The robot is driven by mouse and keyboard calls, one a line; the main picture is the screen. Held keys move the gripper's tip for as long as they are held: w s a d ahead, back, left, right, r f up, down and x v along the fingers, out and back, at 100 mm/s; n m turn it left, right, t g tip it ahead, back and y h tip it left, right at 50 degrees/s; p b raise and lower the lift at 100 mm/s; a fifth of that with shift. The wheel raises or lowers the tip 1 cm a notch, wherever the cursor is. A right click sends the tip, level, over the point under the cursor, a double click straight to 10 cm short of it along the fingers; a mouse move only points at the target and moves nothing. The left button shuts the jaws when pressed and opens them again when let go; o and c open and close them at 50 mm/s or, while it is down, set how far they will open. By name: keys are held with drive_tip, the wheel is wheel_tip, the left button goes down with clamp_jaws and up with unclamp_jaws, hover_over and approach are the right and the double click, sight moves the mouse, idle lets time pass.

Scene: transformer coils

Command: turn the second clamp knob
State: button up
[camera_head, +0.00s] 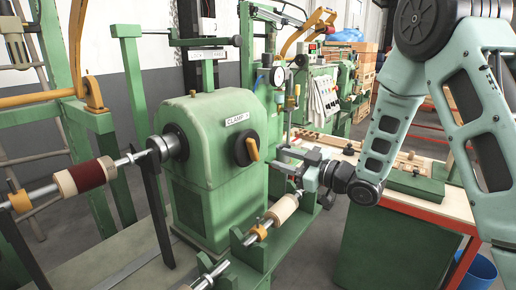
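A black round clamp knob (242,151) with a yellow lever (253,149) is on the right face of the green machine housing (205,135). The lever points roughly up and down, slightly tilted. A white label (238,119) above the knob seems to read "CLAMP" plus a letter too small to be sure of. My gripper (281,161) is just right of the knob, its fingers pointing left toward it. The fingers look apart with nothing between them, and a gap shows between them and the lever. No other clamp knob can be clearly made out.
A shaft with a cream roll (282,209) and orange collars runs below my gripper. Another shaft carries a dark red roll (87,176) at left. A workbench (425,197) stands behind my arm. A gauge (277,76) is above. A blue bucket (478,274) is lower right.

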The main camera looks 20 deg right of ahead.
sight(256, 151)
drive_tip(key=p+x, duration=0.1)
drive_tip(key=x, duration=0.8)
drive_tip(key=shift+w+a+p, duration=0.15)
drive_tip(key=shift+p, duration=0.25)
clamp_jaws()
